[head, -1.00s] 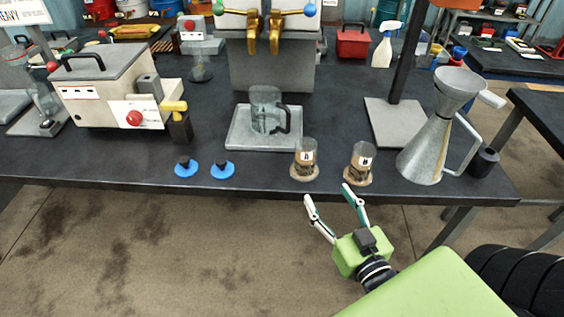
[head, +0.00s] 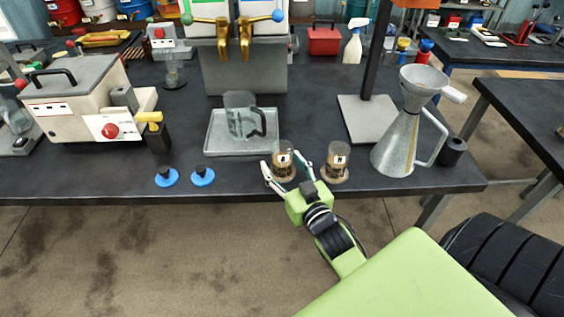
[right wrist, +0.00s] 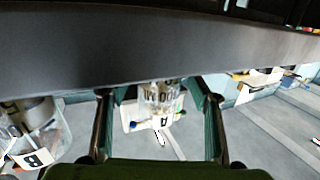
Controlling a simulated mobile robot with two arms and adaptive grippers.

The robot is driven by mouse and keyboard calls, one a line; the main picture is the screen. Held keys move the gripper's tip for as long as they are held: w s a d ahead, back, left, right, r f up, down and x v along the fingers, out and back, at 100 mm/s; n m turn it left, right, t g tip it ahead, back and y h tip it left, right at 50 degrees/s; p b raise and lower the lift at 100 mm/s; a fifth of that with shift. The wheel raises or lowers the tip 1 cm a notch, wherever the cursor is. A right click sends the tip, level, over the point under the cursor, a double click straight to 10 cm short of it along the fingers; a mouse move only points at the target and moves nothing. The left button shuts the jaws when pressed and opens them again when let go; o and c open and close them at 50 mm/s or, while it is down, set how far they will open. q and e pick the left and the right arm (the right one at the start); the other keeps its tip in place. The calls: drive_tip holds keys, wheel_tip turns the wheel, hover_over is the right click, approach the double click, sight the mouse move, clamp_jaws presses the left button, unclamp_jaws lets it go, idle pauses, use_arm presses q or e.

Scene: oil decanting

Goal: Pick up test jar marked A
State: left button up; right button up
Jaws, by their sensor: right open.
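Test jar A (head: 283,160) is a small clear jar with brown contents and a white label marked A. It stands upright on a round brown base near the front edge of the dark table. My right gripper (head: 284,163) is open, with one finger on either side of jar A. In the right wrist view, jar A (right wrist: 160,100) shows between the two fingers (right wrist: 160,103), with visible gaps on both sides. A similar jar B (head: 337,160) stands just to the right, outside the fingers; it shows at the left in the right wrist view (right wrist: 32,135). My left gripper is out of view.
A glass jug (head: 240,116) stands on a grey tray (head: 215,146) behind jar A. A metal funnel can (head: 396,145) and a stand base (head: 365,120) are to the right. Two blue-based black knobs (head: 203,178) lie to the left near the edge.

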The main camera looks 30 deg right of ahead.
drive_tip(key=shift+w+d, duration=0.1)
drive_tip(key=shift+w, duration=0.4)
drive_tip(key=shift+s, duration=0.1)
drive_tip(key=c, duration=1.3)
drive_tip(key=shift+c, duration=0.3)
drive_tip(key=shift+r, duration=0.15)
